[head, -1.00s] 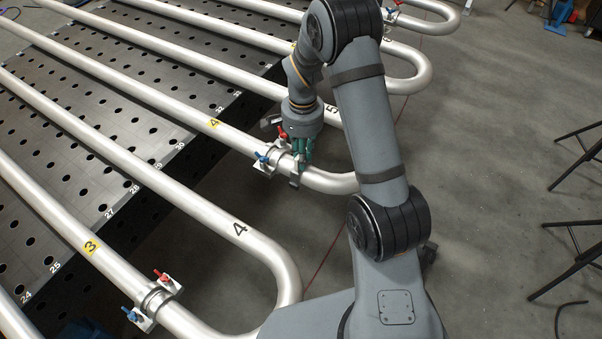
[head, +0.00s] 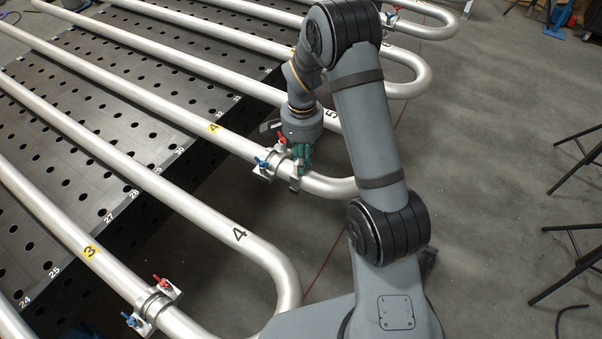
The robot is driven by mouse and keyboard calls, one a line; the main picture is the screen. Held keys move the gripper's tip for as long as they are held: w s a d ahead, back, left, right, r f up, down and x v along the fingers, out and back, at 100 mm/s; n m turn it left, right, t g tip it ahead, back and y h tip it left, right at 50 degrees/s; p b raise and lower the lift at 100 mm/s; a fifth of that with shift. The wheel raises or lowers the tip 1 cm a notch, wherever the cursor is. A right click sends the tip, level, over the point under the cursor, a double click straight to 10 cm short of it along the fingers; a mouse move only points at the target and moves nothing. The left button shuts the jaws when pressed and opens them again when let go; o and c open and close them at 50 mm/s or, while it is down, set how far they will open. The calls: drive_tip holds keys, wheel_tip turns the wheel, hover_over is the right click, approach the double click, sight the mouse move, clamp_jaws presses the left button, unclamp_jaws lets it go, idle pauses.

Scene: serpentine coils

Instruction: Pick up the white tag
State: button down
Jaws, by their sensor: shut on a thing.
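My gripper (head: 301,160), with green fingers, is at the outer end of the pipe with a yellow 4 label, close to the curved bend. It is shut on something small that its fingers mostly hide. A small grey-white piece (head: 294,184) shows just below the fingers, against the pipe; it may be the white tag, but I cannot tell its shape or whether it touches the fingers. A clamp (head: 268,162) with a blue handle and a red handle sits on the pipe just left of the fingers.
Silver serpentine pipes (head: 150,185) run over a dark perforated table (head: 60,210). Another clamp (head: 155,300) with red and blue handles is on the pipe at lower left. Open grey floor (head: 480,180) lies right of my arm. Black stand legs (head: 575,240) are at the right edge.

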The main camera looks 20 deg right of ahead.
drive_tip(key=shift+r, duration=0.1)
drive_tip(key=shift+r+p, duration=0.45)
drive_tip(key=shift+r, duration=0.15)
drive_tip(key=r+p, duration=0.2)
drive_tip(key=r, duration=0.1)
drive_tip(key=shift+s+d+r, duration=0.2)
drive_tip(key=s+d+r+p, duration=0.1)
drive_tip(key=s+d+r, duration=0.5)
drive_tip(key=s, duration=0.3)
drive_tip(key=shift+d+r, duration=0.15)
drive_tip(key=shift+d, duration=0.2)
